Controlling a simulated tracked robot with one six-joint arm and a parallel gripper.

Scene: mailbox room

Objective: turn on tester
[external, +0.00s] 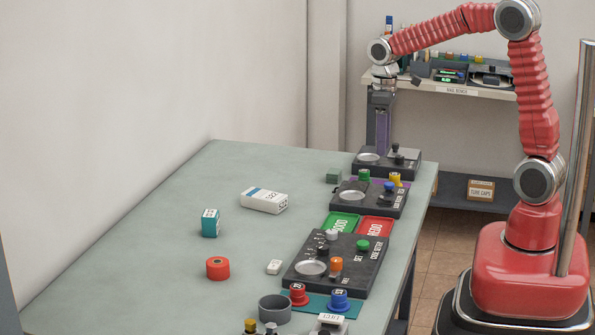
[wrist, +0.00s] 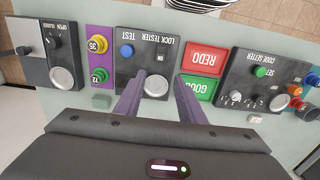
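The lock tester is a dark panel in the middle of the row, seen in the external view (external: 340,209) and upside down in the wrist view (wrist: 128,30). It carries a blue button (wrist: 126,50) beside the word TEST, a round silver plate (wrist: 156,87) and a small pale marked part (wrist: 160,57), too small to read surely. My gripper (wrist: 160,76) is open and empty, pointing down with purple fingers. In the wrist view its fingertips lie either side of the silver plate.
A gauge panel (wrist: 48,50) with a knob adjoins one side, past yellow (wrist: 98,44) and green (wrist: 99,75) numbered pieces. Red REDO (wrist: 204,59) and green GOOD (wrist: 195,88) trays lie between tester and code setter (wrist: 262,72). A white box (external: 264,200) lies on the table's clearer left.

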